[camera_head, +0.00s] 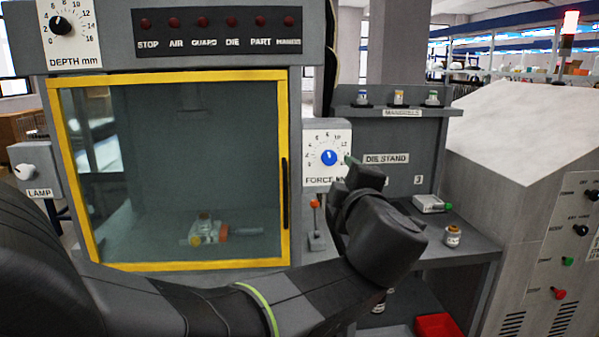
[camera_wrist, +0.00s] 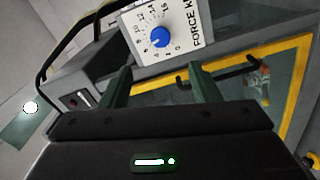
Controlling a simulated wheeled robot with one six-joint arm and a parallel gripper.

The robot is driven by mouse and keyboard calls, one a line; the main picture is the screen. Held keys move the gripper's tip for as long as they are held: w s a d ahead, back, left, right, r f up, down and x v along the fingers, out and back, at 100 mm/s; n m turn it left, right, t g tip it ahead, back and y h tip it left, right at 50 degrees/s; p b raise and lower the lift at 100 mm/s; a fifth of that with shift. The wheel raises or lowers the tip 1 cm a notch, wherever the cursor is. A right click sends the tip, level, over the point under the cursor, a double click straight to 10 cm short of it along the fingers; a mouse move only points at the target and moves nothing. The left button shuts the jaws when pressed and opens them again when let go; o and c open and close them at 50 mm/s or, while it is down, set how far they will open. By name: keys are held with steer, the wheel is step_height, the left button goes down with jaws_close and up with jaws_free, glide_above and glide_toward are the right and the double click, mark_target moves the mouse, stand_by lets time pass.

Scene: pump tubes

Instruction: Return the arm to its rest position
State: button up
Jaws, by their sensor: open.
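My arm (camera_head: 385,240) reaches from the lower left across the front of the machine and bends up at the right. My gripper (camera_head: 352,163) is just right of the blue force knob (camera_head: 329,157) in the head view. In the wrist view my gripper (camera_wrist: 160,82) is open, with its two dark green fingers apart and nothing between them. The blue knob (camera_wrist: 161,37) on its white dial plate shows beyond the fingertips, apart from them. Most of the gripper is hidden behind the wrist in the head view.
A yellow-framed guard door (camera_head: 170,266) covers the chamber, with a fixture (camera_head: 207,230) visible through it. A red-topped lever (camera_head: 315,204) stands near my wrist. The right shelf holds a small jar (camera_head: 452,236) and a white block (camera_head: 428,204). A grey console (camera_head: 520,200) stands farther right.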

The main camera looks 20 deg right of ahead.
mark_target(330, 159)
steer(key=shift+s+a, duration=0.1)
steer(key=shift+s, duration=0.25)
steer(key=shift+w, duration=0.1)
steer(key=b+x, duration=0.1)
steer(key=x, duration=1.2)
steer(key=shift+w+b, duration=0.15)
steer(key=shift+b, duration=0.15)
steer(key=shift+w, duration=0.2)
steer(key=shift+s, duration=0.15)
